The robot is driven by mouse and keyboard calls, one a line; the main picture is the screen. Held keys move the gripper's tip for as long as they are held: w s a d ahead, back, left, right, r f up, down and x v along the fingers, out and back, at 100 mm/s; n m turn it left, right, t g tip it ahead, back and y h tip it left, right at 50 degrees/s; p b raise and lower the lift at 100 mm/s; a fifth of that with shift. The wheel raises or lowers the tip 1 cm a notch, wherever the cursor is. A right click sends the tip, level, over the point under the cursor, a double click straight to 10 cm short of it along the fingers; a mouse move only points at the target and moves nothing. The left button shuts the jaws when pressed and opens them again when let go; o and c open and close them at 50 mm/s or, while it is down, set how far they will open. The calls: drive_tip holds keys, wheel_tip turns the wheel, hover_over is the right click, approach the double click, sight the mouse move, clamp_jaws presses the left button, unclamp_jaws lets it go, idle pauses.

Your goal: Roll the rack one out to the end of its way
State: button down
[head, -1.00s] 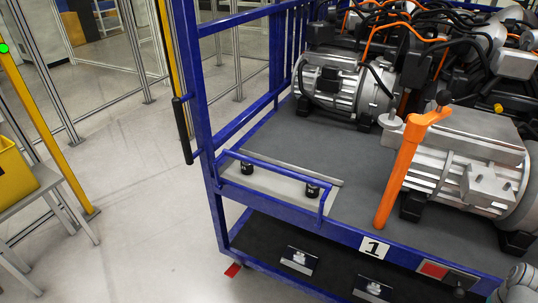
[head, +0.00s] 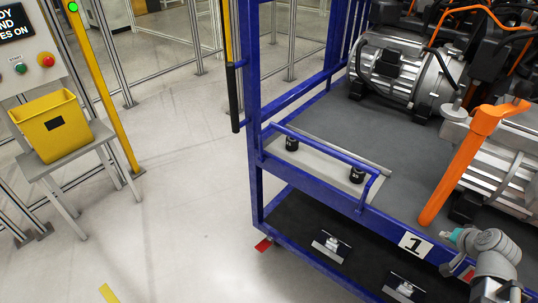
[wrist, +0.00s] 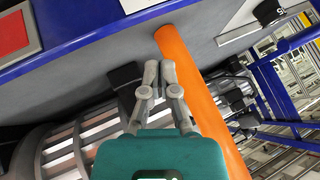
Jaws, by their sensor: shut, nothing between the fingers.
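Rack one (head: 280,190) is a blue-framed cart with a grey deck and a "1" plate (head: 412,244) on its near edge. It carries motor-like drive units (head: 400,75). An orange lever (head: 460,165) stands tilted at the deck's near edge; in the wrist view it is an orange bar (wrist: 205,95) running diagonally. My gripper (wrist: 158,64) has its fingertips together and empty, beside the bar on its left in the picture. Whether they touch it is unclear. In the head view my gripper (head: 450,236) is small, by the rack's near edge, right of the plate.
A black upright grip (head: 234,97) is on the rack's left corner post. A red piece (head: 263,245) is low at that corner. A yellow bin (head: 50,125) stands on a grey stand (head: 75,150) by a button panel (head: 25,60). The floor between stand and rack is clear.

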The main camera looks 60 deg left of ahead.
sight(262, 151)
drive_tip(key=s+a+r+m+t+y+b, duration=0.1)
drive_tip(key=s+a+r+y+b, duration=0.1)
drive_tip(key=a, duration=0.8)
drive_tip(key=s+a+r+t+y+b, duration=0.1)
drive_tip(key=s+a+y+b, duration=0.15)
drive_tip(key=a, duration=0.75)
drive_tip(key=s+a+r+m+t+y+b, duration=0.1)
drive_tip(key=s+a+r+t+y, duration=0.15)
drive_tip(key=a, duration=0.75)
drive_tip(key=s+a+f+m+t+b, duration=0.1)
drive_tip(key=s+a+f+m+b, duration=0.3)
drive_tip(key=s+a, duration=0.6)
drive_tip(key=s+a+f+m+t+b, duration=0.1)
drive_tip(key=s+a+f+m+b, duration=0.4)
drive_tip(key=s+a+b, duration=0.4)
drive_tip(key=s+a+f, duration=0.1)
drive_tip(key=a, duration=0.2)
drive_tip(key=shift+a, duration=0.15)
drive_tip(key=shift+a+f+t, duration=0.1)
drive_tip(key=shift+a+t, duration=0.05)
drive_tip(key=shift+t, duration=0.1)
drive_tip(key=shift+s+a+x, duration=0.3)
drive_tip(key=shift+s+x, duration=0.05)
drive_tip(key=shift+x, duration=1.75)
drive_tip(key=shift+s+a+x, duration=0.3)
drive_tip(key=shift+x, duration=1.8)
drive_tip(key=shift+s+a+x, duration=0.25)
drive_tip(key=shift+s+x, duration=0.1)
drive_tip(key=shift+x, duration=1.75)
